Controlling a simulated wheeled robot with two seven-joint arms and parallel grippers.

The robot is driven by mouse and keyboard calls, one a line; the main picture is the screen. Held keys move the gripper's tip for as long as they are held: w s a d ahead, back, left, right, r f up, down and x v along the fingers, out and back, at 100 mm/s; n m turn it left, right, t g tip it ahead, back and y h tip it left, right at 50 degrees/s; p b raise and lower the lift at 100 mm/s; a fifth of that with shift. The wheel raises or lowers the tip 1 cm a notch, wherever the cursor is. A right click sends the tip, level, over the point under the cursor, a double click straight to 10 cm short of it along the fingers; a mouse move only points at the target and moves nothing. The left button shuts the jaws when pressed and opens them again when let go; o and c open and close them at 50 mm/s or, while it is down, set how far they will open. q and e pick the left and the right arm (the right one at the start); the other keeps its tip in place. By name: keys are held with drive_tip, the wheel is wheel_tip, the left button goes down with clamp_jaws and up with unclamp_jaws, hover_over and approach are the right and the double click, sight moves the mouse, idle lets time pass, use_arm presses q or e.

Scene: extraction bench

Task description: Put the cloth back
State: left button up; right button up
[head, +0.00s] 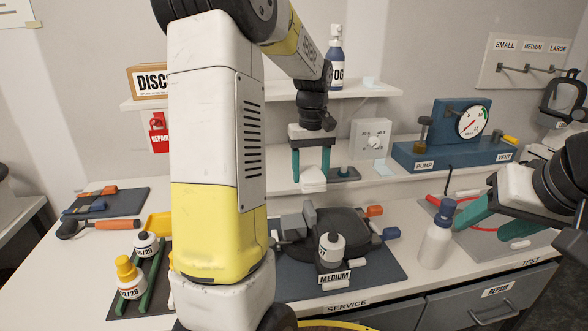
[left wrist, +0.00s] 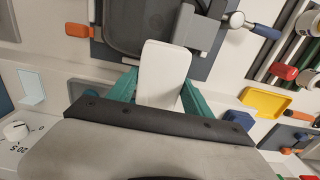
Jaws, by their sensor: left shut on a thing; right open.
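My left gripper (head: 311,168) points down in front of the back ledge in the head view. Its teal fingers are shut on a small white folded cloth (head: 313,183), which sticks out below the fingertips. In the left wrist view the cloth (left wrist: 163,70) is a pale rounded rectangle between the teal fingers (left wrist: 152,92). A small dark tray (head: 344,174) with a teal knob lies on the ledge just right of the cloth. I cannot tell whether the cloth touches the ledge. My right gripper (head: 495,222) is open and empty, right of a white bottle (head: 436,238) with a blue cap.
A blue pump block with a gauge (head: 472,122) stands at the back right. A yellow tray (head: 158,225) and a bottle rack are left. My left arm hides part of the bench.

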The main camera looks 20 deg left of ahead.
use_arm(q)
drive_tip(key=w+a, duration=0.1)
drive_tip(key=a, duration=0.4)
drive_tip(key=w+a+f, duration=0.1)
drive_tip(key=w+a, duration=0.1)
drive_tip(key=a, duration=0.2)
drive_tip(key=w+a, duration=0.1)
drive_tip(key=a, duration=0.4)
drive_tip(key=shift+w+a+f, duration=0.15)
drive_tip(key=shift+a+f, duration=0.05)
drive_tip(key=shift+a, duration=0.1)
drive_tip(key=shift+w+a+f, duration=0.1)
drive_tip(key=shift+a+f, duration=0.05)
drive_tip(key=shift+f, duration=0.75)
drive_tip(key=shift+a+f, duration=0.1)
drive_tip(key=shift+f, duration=0.8)
drive_tip(key=o, duration=1.3)
drive_tip(key=shift+f, duration=0.1)
